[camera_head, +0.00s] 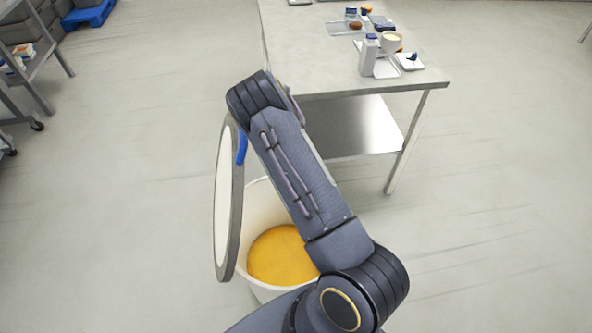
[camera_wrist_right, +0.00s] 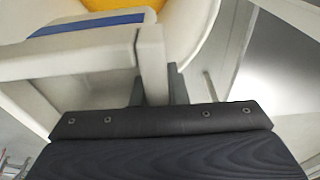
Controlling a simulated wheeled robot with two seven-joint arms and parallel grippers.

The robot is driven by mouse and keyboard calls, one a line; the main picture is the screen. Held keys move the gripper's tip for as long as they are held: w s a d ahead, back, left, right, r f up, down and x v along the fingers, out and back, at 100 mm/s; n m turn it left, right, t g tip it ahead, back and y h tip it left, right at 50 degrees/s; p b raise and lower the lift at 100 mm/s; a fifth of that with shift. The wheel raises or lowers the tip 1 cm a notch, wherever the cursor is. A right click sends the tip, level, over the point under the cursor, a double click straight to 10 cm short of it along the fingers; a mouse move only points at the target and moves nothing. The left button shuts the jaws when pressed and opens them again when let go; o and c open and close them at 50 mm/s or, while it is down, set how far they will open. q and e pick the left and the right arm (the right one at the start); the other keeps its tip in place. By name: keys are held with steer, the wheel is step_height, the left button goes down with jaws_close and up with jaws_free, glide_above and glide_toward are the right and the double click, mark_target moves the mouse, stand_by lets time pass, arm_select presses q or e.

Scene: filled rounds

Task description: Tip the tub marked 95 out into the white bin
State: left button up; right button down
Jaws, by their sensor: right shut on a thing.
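A pale round tub (camera_head: 222,205) with a grey rim and a blue patch stands tilted nearly on edge, left of my right forearm in the head view. I see no number on it, and cannot tell whether its mouth or base faces left. In the right wrist view my right gripper (camera_wrist_right: 156,88) is shut on a pale bar of the tub (camera_wrist_right: 75,58), near a blue band. In the head view my arm hides this gripper. The white bin (camera_head: 262,203) stands on the floor behind the tub, with an orange-yellow mass (camera_head: 277,257) inside, partly covered by my arm. My left gripper is out of view.
A steel table (camera_head: 300,60) with a lower shelf (camera_head: 355,125) stands beyond the bin. It bears a carton (camera_head: 368,55), a cup (camera_head: 391,43) and small trays. A rack (camera_head: 38,60) stands at the far left.

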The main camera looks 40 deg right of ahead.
steer(key=shift+r+p, duration=2)
steer(key=shift+r, duration=1.6)
steer(key=shift+f, duration=0.15)
